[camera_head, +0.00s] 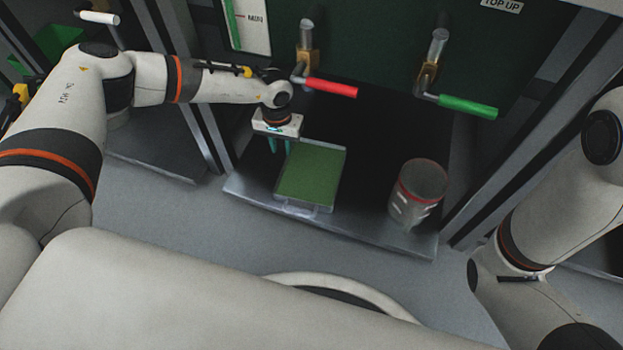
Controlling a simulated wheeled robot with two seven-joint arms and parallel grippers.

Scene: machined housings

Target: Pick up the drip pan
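The drip pan (311,176) is a shallow rectangular tray with a green inside and a pale grey rim. It lies flat on the low shelf in the middle of the head view. My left gripper (279,147) points down at the pan's far left corner. Its two teal fingers are apart with a gap between them, and nothing shows held. I cannot tell whether a finger touches the pan's rim. My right arm comes in at the right edge, and its gripper is out of the picture.
A grey can with a red band (418,192) stands on the shelf (330,222) right of the pan. Above hang two taps, one with a red handle (331,87), one with a green handle (467,106), on a dark green tank (375,45). Metal posts flank the shelf.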

